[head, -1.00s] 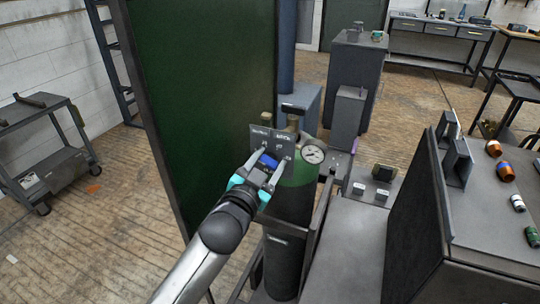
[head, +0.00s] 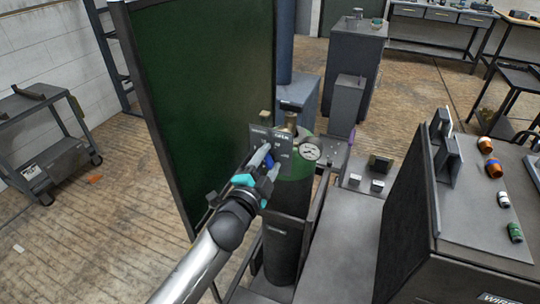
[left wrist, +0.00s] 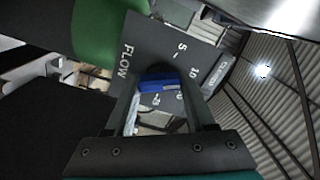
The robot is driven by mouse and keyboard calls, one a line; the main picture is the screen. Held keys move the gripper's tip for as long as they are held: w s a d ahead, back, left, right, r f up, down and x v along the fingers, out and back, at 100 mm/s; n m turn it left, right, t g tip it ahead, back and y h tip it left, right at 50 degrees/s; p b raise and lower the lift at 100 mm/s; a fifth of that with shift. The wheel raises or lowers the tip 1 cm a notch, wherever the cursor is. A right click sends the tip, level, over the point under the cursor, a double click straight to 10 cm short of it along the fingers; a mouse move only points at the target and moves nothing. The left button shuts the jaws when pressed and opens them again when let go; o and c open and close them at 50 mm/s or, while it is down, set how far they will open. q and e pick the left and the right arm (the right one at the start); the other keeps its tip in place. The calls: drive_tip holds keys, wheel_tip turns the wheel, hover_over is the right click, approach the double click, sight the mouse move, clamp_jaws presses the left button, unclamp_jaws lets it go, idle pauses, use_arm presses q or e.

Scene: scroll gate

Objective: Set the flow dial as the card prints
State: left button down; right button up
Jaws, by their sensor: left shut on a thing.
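The flow dial is a blue knob (head: 269,157) on a dark grey panel (head: 284,141) above a green gas cylinder (head: 290,192). My left gripper (head: 265,158) is shut on this knob, with a finger on each side. In the left wrist view the blue knob (left wrist: 158,82) sits between the fingers, on the panel (left wrist: 150,48) lettered FLOW with numbers including 5 and 10. The fingers hide part of the scale, and I cannot read the knob's exact setting. I cannot make out a readable card. My right gripper is not in view.
A tall green screen (head: 205,110) stands close on the left. A grey bench (head: 345,235) and a dark upright board (head: 408,215) are on the right. A grey cart (head: 35,135) stands at far left.

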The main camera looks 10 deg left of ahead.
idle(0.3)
use_arm(q)
drive_tip(key=shift+c, duration=1.2)
unclamp_jaws()
drive_tip(key=shift+s, duration=0.1)
drive_tip(key=s+a, duration=0.3)
drive_tip(key=s, duration=1.1)
drive_tip(key=shift+s, duration=0.35)
drive_tip(key=shift+f, duration=0.1)
